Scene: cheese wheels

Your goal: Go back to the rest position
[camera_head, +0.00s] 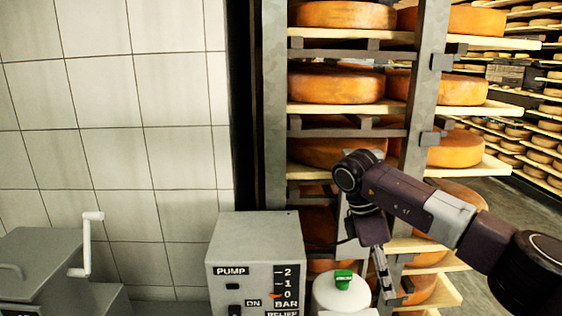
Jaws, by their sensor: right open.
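My right arm comes in from the right edge, in front of the cheese rack. My right gripper (383,283) hangs below its wrist, pointing down, just right of a white rounded lid (342,295) with a green knob (343,279). I see nothing held in it, and it is open, though its fingers show nearly edge-on. It looks apart from the green knob. My left gripper is not in view.
A grey pump box (254,255) stands left of the lid. A grey machine with a white crank (88,243) is at the lower left, before a tiled wall (110,120). Orange cheese wheels (337,85) fill the rack (419,90) behind my arm.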

